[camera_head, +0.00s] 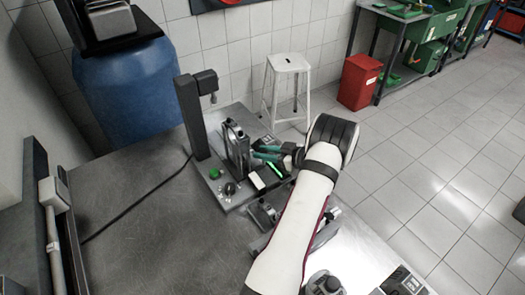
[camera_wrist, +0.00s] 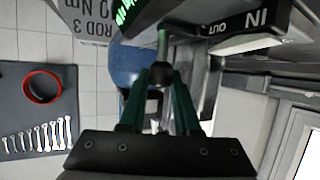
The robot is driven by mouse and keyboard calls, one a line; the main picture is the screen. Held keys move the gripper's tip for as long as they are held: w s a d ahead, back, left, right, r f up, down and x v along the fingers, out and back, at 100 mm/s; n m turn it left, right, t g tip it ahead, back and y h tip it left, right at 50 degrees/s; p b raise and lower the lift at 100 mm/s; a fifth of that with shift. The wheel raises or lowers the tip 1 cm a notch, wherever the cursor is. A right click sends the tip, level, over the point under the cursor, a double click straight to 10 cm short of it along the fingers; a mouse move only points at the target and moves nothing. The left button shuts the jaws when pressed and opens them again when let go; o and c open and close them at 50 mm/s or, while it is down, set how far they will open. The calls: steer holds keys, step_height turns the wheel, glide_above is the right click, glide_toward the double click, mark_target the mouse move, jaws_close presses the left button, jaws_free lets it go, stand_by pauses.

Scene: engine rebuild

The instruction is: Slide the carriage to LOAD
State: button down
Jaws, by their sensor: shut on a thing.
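My gripper (camera_head: 262,153) reaches from the right to the bench machine in the head view. In the wrist view its green fingers (camera_wrist: 165,85) are shut on a dark knob (camera_wrist: 162,73) with a thin green stem beyond it. An upright metal part (camera_head: 236,146), possibly the carriage, stands on the machine's base left of the fingertips; I cannot tell how it joins the knob. No LOAD mark is readable. In the wrist view, a dark panel edge (camera_wrist: 245,43) reads IN and OUT.
A dark column (camera_head: 192,117) stands behind the machine. A blue barrel (camera_head: 130,95) stands behind; a white stool (camera_head: 288,65) stands beyond.

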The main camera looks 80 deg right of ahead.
steer(key=shift+a+f, duration=0.1)
steer(key=shift+a, duration=0.05)
steer(key=c, duration=0.6)
jaws_free()
steer(key=v, duration=1.6)
